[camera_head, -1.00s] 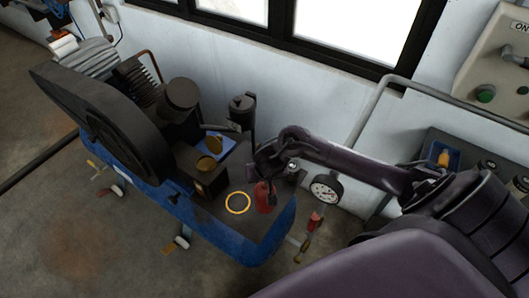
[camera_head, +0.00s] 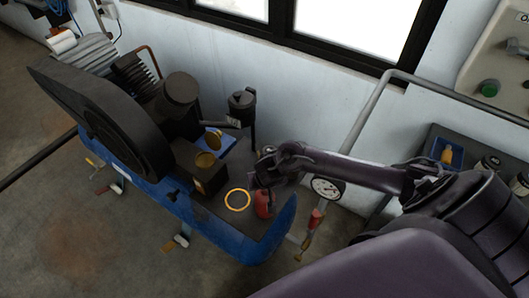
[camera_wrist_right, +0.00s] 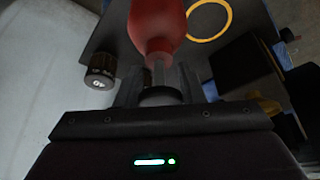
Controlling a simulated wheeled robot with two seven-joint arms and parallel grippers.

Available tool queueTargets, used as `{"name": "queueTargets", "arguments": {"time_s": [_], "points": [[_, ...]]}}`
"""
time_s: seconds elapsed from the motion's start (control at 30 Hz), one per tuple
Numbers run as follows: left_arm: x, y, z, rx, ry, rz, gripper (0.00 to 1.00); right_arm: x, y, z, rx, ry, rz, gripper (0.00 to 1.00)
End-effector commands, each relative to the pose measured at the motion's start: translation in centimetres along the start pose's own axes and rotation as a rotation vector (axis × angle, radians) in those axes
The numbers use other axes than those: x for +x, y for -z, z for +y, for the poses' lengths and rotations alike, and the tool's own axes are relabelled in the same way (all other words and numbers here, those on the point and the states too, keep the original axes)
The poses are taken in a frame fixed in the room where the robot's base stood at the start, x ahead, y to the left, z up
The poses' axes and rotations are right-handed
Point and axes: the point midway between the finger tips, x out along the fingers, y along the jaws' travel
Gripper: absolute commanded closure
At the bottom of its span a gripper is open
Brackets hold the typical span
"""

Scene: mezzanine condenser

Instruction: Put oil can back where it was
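The red oil can (camera_head: 263,203) is at the right part of the compressor's dark deck, just right of an orange ring (camera_head: 238,199). The can and ring do not overlap in the head view. My right gripper (camera_head: 266,184) is at the can's top, its fingers partly hidden by the wrist. In the right wrist view, the can's red body (camera_wrist_right: 157,22) points away and its thin spout runs back between my fingers, which appear closed around it. I cannot tell whether the can's base touches the deck. My left gripper is out of view.
The compressor with its black flywheel guard (camera_head: 100,120) fills the left. A dark box with a brass-coloured cap (camera_head: 206,160) stands left of the ring. A dial gauge (camera_head: 326,187) and a red-handled valve (camera_head: 315,219) are close to my right arm. A window wall stands behind.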

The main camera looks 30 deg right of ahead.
Motion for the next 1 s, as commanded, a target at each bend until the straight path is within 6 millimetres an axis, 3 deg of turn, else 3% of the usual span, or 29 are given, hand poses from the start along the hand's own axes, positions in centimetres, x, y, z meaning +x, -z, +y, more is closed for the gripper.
{"name": "queueTargets", "arguments": {"time_s": [0.13,0.5,1.0], "points": [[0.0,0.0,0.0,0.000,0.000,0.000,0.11,0.0,0.0,0.0,0.000,0.000,0.000,0.46],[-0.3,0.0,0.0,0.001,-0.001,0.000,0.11,-0.8,0.2,0.0,0.000,0.000,0.000,0.46],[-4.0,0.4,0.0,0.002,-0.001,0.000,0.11,-10.6,0.2,0.0,0.000,0.001,-0.001,0.46]]}}
